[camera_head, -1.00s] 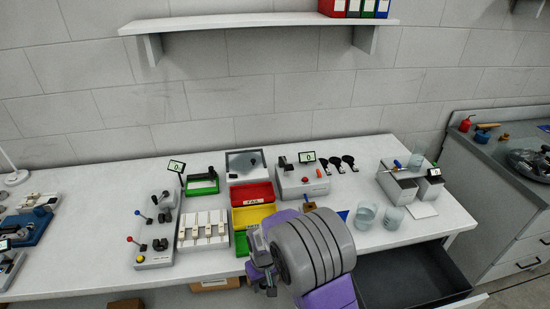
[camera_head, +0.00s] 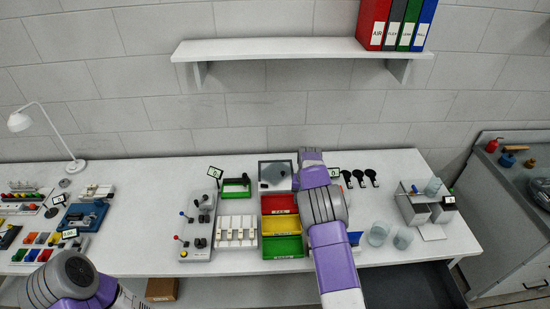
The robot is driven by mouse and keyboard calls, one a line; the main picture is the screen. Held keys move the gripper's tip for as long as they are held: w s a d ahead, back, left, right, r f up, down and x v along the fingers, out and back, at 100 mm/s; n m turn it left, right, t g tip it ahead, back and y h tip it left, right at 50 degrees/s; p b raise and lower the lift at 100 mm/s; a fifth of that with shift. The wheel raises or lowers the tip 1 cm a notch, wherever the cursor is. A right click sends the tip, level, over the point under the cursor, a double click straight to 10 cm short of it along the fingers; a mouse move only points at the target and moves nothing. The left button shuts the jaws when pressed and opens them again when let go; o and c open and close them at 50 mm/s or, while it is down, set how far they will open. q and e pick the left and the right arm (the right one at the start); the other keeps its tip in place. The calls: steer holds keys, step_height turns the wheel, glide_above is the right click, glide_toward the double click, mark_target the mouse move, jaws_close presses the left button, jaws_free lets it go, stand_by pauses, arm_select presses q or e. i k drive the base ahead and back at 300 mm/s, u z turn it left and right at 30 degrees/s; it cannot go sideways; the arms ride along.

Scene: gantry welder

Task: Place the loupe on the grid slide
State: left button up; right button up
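A grey square plate with a pale frame (camera_head: 262,174) lies at the back of the bench, behind the red bin. A small dark item shows on it, too small to name as the loupe or the grid slide. Several black round-headed tools (camera_head: 359,177) lie to its right; I cannot tell whether one is the loupe. My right arm reaches over the bench, and its gripper end (camera_head: 312,158) is just right of the plate. Its fingers are hidden, so I cannot see whether it holds anything. My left arm shows at the lower left, its gripper out of view.
Red (camera_head: 279,204), yellow (camera_head: 281,225) and green (camera_head: 282,246) bins stand in front of the plate. A lever box (camera_head: 197,232) and a white block rack (camera_head: 236,232) are left of them. Glass beakers (camera_head: 379,234) stand to the right. A shelf (camera_head: 290,49) hangs above.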

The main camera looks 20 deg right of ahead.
mark_target(282, 168)
steer(key=i, duration=0.95)
